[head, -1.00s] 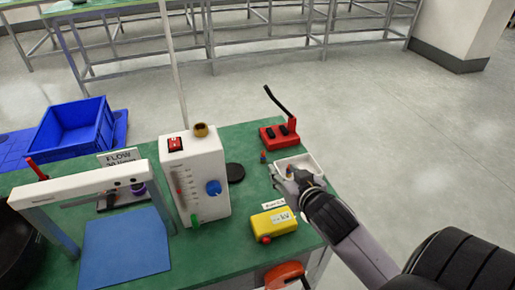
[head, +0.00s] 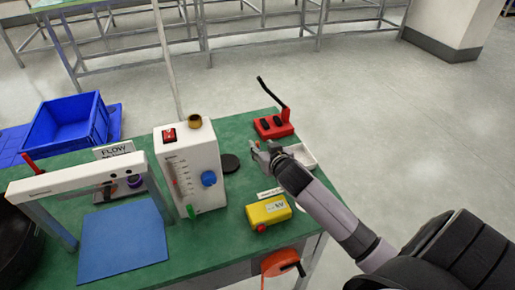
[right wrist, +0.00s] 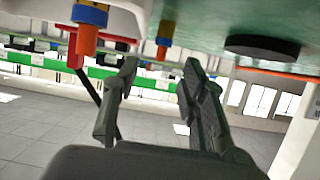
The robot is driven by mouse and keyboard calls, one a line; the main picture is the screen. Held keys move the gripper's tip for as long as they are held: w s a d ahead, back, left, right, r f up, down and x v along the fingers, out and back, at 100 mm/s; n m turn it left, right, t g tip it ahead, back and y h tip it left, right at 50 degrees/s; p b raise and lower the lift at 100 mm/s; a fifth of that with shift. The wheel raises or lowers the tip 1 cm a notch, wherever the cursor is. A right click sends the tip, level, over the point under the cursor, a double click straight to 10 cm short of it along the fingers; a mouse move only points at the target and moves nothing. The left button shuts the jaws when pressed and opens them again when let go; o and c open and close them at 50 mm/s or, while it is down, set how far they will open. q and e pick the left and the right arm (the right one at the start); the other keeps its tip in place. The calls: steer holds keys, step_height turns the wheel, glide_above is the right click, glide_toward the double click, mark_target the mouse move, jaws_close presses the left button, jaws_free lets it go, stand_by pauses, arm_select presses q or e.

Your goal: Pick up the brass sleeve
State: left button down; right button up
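A brass-coloured ring, which looks like the brass sleeve (head: 195,121), sits on top of the white flow box (head: 180,190) in the head view. It does not show in the right wrist view. My right gripper (head: 259,149) is above the green bench at the white tray's left edge, to the right of the ring and apart from it. In the right wrist view its two fingers (right wrist: 158,95) are spread with nothing between them. My left gripper is not in view.
A white tray (head: 307,162) is partly behind my right gripper. Two orange-and-blue pieces (right wrist: 87,35) (right wrist: 163,42) show in the wrist view. A black disc (head: 230,163), red stand (head: 273,125) and yellow box (head: 268,211) are nearby. A thin pole rises behind the flow box.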

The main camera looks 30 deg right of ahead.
mark_target(258, 144)
steer(key=x, duration=0.4)
steer(key=shift+s+f, duration=0.1)
steer(key=shift+f, duration=0.15)
jaws_close()
